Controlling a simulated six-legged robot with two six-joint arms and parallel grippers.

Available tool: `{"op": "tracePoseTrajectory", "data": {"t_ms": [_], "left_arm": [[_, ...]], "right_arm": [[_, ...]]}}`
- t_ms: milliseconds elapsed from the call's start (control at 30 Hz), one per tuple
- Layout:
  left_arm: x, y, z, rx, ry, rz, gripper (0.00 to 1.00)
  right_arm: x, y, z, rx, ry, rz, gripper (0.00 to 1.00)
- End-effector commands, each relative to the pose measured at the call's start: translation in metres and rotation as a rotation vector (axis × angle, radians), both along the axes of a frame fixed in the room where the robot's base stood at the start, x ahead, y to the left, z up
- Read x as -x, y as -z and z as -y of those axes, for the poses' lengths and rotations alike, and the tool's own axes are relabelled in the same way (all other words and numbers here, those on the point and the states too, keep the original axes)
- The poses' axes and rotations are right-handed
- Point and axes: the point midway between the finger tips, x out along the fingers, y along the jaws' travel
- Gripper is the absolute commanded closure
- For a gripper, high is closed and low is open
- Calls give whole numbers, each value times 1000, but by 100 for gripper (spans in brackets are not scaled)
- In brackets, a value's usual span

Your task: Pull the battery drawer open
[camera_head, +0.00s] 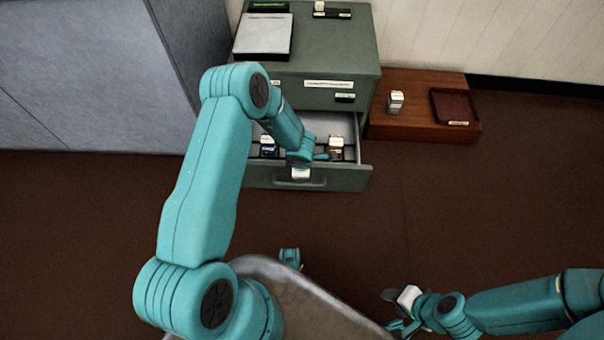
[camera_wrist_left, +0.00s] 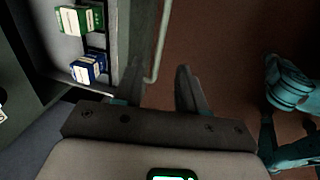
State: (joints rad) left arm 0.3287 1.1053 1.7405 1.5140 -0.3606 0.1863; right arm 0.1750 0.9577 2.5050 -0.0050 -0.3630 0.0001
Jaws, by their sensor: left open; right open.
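The green drawer (camera_head: 350,179) stands pulled out from the cabinet (camera_head: 350,55), with its inside showing. A blue-and-white box (camera_head: 268,146) and a gold-and-white box (camera_head: 336,147) sit in it. In the left wrist view, a green box (camera_wrist_left: 78,20) and a blue box (camera_wrist_left: 88,68) show inside the drawer. My left gripper (camera_head: 299,180) is at the drawer front. Its jaws are open; in the left wrist view the pale bar handle (camera_wrist_left: 159,45) shows between the fingers, and contact cannot be told. My right gripper (camera_head: 396,311) is open and empty, low at the right.
A low wooden stand (camera_head: 410,122) right of the cabinet holds a small pale box (camera_head: 395,102) and a dark red tray (camera_head: 455,107). A grey partition (camera_head: 90,75) stands at the left. The brown floor before the drawer is clear on the right.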

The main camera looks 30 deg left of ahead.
Motion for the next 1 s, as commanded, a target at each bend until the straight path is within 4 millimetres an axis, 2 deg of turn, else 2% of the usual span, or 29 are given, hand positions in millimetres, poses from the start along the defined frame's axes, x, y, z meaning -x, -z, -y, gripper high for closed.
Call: {"op": "tracePoseTrajectory", "data": {"t_ms": [33,100,300,900,1000], "left_arm": [[2,-17,1,-1,0,1,60],[4,-29,2,0,-1,0,60],[7,-49,4,-1,-1,0,60],[8,-50,5,-1,0,-1,60],[4,-56,14,0,23,7,60]], "right_arm": [[0,-10,0,0,0,0,57],[0,-14,0,0,1,0,57],[0,-21,0,0,1,0,57],[0,-21,0,0,1,0,57],[0,-21,0,0,1,0,57]]}}
